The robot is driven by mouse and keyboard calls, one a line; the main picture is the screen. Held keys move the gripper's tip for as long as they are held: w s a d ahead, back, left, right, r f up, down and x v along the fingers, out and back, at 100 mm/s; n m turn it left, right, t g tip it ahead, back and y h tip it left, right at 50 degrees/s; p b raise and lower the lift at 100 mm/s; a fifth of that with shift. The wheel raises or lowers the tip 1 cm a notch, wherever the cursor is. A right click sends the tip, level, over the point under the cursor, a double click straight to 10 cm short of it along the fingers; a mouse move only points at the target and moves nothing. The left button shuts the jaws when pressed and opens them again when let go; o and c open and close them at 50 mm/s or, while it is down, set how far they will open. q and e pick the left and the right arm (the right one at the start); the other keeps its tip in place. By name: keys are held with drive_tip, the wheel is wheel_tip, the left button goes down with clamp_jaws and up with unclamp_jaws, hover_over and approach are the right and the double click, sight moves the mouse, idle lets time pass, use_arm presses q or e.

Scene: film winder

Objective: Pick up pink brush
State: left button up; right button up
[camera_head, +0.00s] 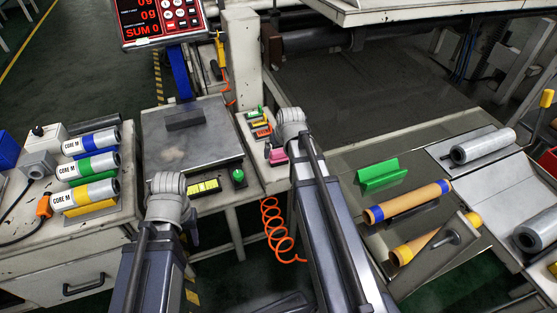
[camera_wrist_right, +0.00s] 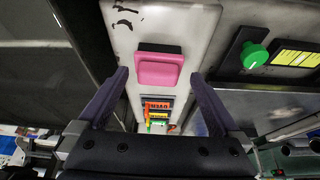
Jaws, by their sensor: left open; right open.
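The pink brush (camera_head: 277,155) lies at the near end of a narrow white ledge in the head view, just left of my right arm. In the right wrist view the pink brush (camera_wrist_right: 160,68) shows as a pink block with a rounded top. My right gripper (camera_wrist_right: 156,82) is open and empty, with one dark finger on each side of the brush in the picture; no contact shows.
Several small coloured items (camera_head: 261,128) lie behind the brush on the ledge. A green knob (camera_head: 238,175) and a yellow-marked panel (camera_head: 204,187) stand to the left. An orange coiled hose (camera_head: 280,228) hangs below. A green holder (camera_head: 380,175) stands on the right table.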

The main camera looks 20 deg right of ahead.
sight(280, 153)
drive_tip(key=shift+b+x, duration=2.4)
drive_tip(key=shift+x, duration=0.25)
drive_tip(key=shift+w+d+r, duration=0.1)
drive_tip(key=shift+d+r, duration=0.05)
drive_tip(key=c, duration=1.1)
